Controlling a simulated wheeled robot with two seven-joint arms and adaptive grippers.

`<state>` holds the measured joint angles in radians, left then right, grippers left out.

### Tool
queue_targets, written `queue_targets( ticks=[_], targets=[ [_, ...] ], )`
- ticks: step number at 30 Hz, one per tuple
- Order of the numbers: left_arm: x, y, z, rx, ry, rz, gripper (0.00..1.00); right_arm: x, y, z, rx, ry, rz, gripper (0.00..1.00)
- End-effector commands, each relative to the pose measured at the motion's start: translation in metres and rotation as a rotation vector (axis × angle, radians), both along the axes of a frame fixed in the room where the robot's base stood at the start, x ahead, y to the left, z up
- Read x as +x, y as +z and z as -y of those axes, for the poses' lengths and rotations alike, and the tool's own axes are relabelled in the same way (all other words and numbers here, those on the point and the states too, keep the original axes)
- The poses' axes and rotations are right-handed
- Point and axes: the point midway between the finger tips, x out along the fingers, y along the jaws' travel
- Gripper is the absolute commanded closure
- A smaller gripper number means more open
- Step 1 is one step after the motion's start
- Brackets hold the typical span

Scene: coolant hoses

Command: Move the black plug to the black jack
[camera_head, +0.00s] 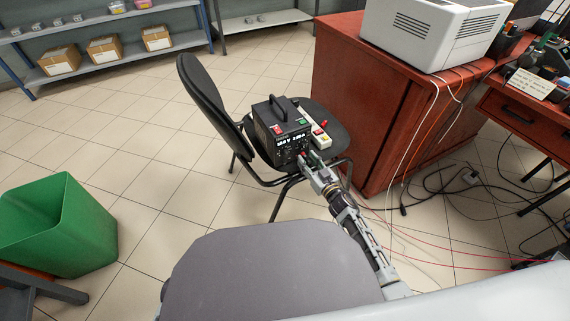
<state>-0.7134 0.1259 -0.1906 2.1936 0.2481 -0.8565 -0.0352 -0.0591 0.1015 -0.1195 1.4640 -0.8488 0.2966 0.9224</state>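A black power unit (280,128) with a top handle stands on the seat of a black chair (210,98). Its front panel has small sockets and coloured parts, too small to tell the black jack apart. My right gripper (307,160) is at the lower right of this front panel, close to it. Its fingertips are small and partly merged with the panel, so I cannot tell whether it is open or shut, or whether it holds the black plug. I cannot make out the black plug. My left gripper is not in view.
A white and yellow power strip (320,137) with a red part lies beside the unit. Thin red cables (430,252) run across the floor at right. A red cabinet (372,110) stands behind right, a green bin (60,225) at left.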

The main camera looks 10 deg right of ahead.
Motion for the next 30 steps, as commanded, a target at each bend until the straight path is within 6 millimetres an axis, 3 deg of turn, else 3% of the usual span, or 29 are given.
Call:
queue_targets(
  ticks=[24, 30],
  targets=[
    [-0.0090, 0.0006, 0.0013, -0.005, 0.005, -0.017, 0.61, -0.0001, -0.0002, 0.0001, 0.000, 0.000, 0.000, 0.63],
    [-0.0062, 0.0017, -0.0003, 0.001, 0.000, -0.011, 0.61, -0.0001, -0.0001, 0.0001, 0.000, 0.000, 0.000, 0.89]
  ],
)
